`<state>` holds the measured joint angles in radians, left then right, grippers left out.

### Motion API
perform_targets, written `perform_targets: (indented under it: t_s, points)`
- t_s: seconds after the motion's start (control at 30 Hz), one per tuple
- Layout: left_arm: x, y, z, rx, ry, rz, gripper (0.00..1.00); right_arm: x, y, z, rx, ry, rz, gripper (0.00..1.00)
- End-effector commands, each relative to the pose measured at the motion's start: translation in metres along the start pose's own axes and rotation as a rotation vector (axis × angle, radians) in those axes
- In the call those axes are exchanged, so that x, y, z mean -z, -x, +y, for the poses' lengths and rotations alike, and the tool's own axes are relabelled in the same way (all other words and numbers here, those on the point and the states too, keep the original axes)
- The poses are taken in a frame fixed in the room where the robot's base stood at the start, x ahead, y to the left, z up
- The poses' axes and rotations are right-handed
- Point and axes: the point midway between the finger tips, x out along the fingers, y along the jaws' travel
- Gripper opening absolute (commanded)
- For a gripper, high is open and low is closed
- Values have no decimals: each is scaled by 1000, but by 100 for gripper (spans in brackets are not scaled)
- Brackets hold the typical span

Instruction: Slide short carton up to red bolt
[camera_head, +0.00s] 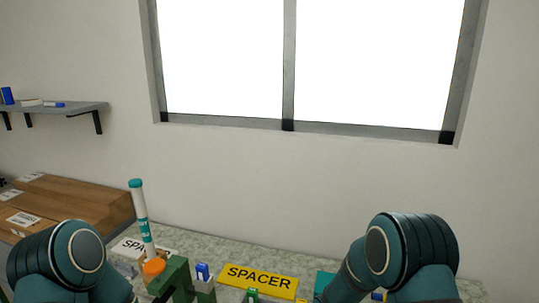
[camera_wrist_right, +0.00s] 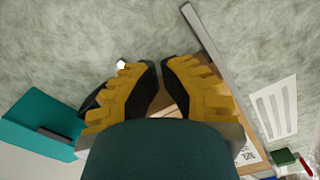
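My right gripper (camera_wrist_right: 160,68) shows in the right wrist view with yellow fingers and dark pads. Its tips are close together with only a narrow gap and nothing visible gripped. A brown cardboard surface with a printed white label (camera_wrist_right: 249,156), perhaps the short carton, lies beneath and to the right of the fingers, largely hidden by them. A small red piece (camera_wrist_right: 305,166) at the lower right edge may be the red bolt; I cannot tell. In the head view my forearms hide both grippers.
A teal box (camera_wrist_right: 42,120), a grey bar (camera_wrist_right: 218,70) and a striped white sheet (camera_wrist_right: 272,108) surround the right gripper. In the head view, a yellow SPACER sign (camera_head: 258,280), a white-and-teal tube (camera_head: 142,217) and green blocks (camera_head: 178,274) stand on the speckled table.

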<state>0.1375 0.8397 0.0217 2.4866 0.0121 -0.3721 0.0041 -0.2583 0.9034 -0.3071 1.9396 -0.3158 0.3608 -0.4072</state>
Motion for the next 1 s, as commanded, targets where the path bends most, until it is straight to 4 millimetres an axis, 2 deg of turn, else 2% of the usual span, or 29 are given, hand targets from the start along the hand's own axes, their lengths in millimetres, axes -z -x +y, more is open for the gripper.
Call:
perform_targets:
  t_s: [1.0]
  points:
    - [-1,-8,-3,0,0,0,100,41,0,-24,0,1,0,0]
